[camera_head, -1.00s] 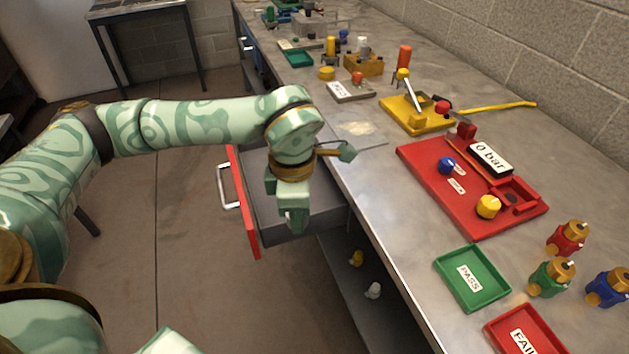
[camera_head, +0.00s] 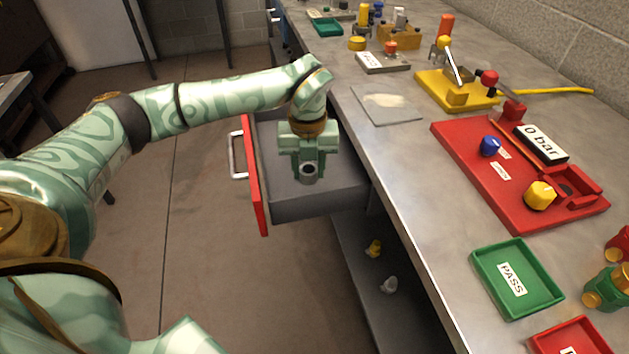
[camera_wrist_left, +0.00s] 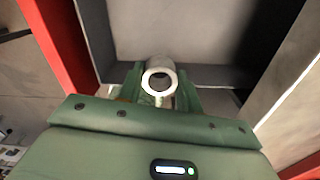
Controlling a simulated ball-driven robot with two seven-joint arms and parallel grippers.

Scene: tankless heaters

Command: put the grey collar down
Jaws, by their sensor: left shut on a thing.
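The grey collar (camera_head: 309,172) is a short ring with a round hole. It sits between the fingertips of my left gripper (camera_head: 308,165), which is shut on it. In the left wrist view the collar (camera_wrist_left: 159,78) shows its pale ring end between the green fingers. The gripper points down over the open drawer (camera_head: 300,206) with the red front. I cannot tell whether the collar touches the drawer's floor. My right gripper is not in view.
The grey workbench (camera_head: 405,210) runs along the right of the drawer. A green PASS tray (camera_head: 535,305), a red board (camera_head: 480,170) with knobs and a yellow base (camera_head: 440,90) stand on it. A lower shelf (camera_head: 362,275) holds a yellow and a pale piece.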

